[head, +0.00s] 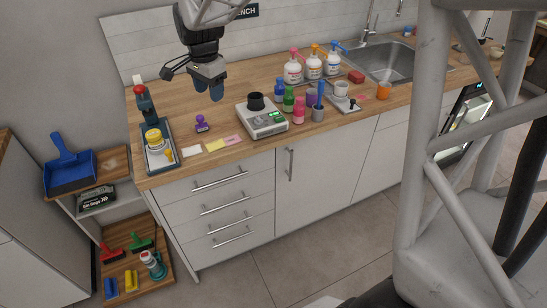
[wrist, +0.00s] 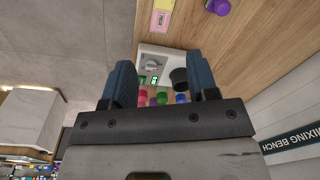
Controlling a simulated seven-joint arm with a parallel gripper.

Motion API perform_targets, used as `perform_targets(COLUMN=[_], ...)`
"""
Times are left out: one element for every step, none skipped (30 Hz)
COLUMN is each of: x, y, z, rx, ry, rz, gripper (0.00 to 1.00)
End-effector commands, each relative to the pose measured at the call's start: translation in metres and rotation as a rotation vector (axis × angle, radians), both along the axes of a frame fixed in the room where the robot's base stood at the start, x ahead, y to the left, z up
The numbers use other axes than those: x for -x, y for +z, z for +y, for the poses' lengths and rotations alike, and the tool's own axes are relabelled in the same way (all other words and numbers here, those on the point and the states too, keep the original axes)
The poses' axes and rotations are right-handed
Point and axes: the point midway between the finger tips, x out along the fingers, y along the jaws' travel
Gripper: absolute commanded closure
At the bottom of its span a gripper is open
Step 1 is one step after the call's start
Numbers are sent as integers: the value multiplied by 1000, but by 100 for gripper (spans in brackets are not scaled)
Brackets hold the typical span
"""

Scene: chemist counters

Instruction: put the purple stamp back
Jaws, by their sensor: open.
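The purple stamp (head: 201,124) stands on the wooden counter, just behind the paper labels and to the right of a dark tray (head: 161,166). In the wrist view the stamp (wrist: 221,7) shows at the top edge, partly cut off. My gripper (head: 211,92) is open and empty, above the back of the counter and apart from the stamp. Its two blue fingers (wrist: 163,85) stand wide apart in the wrist view. The tray holds a yellow-topped jar (head: 153,138) and a small yellow item (head: 169,155). I cannot tell a clear spot for the stamp.
A white scale (head: 267,124) with a black cup (head: 256,101) stands right of the stamp. Green, pink, purple and blue bottles (head: 289,99) stand beyond it. White, yellow and pink labels (head: 215,145) lie at the front edge. Pump bottles (head: 314,62) and a sink (head: 383,60) are farther right.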

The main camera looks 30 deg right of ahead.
Motion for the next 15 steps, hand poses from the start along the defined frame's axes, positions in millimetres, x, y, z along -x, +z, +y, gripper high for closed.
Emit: perform_targets(x=[15, 23, 34, 43, 51, 62, 71, 79, 90, 99, 107, 119, 127, 135, 147], y=[7, 10, 13, 16, 19, 22, 24, 26, 28, 30, 32, 33, 35, 35, 37], z=[-2, -4, -5, -7, -8, -10, -11, -12, -13, -15, -16, -17, -18, -19, -20], rx=[3, 5, 9, 11, 14, 17, 21, 23, 28, 31, 35, 39, 43, 47, 52], ry=[40, 68, 105, 132, 159, 195, 223, 251, 287, 314, 341, 377, 405, 432, 467], rz=[-9, -13, -18, -22, -27, -32, -36, -39, -45, -49, -54, -58, -63, -65, -72], gripper=[46, 46, 46, 46, 46, 46, 46, 46, 46, 46, 46, 46, 46, 46, 46])
